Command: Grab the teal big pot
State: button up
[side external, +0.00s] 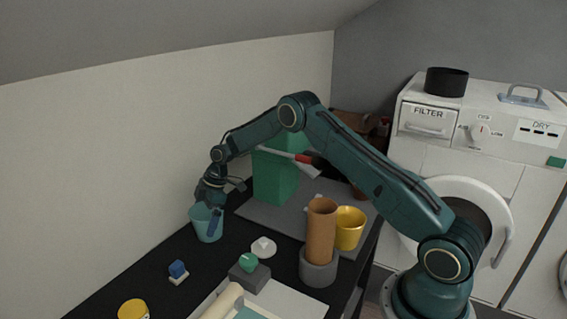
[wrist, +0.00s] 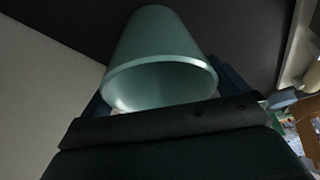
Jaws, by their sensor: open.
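The teal big pot (side external: 206,228) stands upright on the black table near the wall, at the left of the side view. In the wrist view the teal pot (wrist: 165,60) fills the top middle, its rim and part of its inside facing the camera. My gripper (side external: 211,212) is at the pot, pointing down, with one blue finger in front of the pot's near side. In the wrist view blue finger parts show on both sides of the rim. My gripper is open. Whether a finger touches the pot cannot be told.
A green box (side external: 275,178) stands behind to the right on a grey mat (side external: 285,217). A brown cylinder (side external: 321,232) and a yellow pot (side external: 349,228) stand further right. A small blue-and-white item (side external: 178,271) and a yellow cup (side external: 133,309) lie nearer. Table around the pot's front is clear.

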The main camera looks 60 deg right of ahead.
jog(key=shift+r, duration=0.1)
jog(key=c, duration=0.9)
jog(key=shift+o, duration=0.2)
jog(key=shift+r, duration=0.1)
notch_tip(320, 180, up, 20)
dwell(0.7)
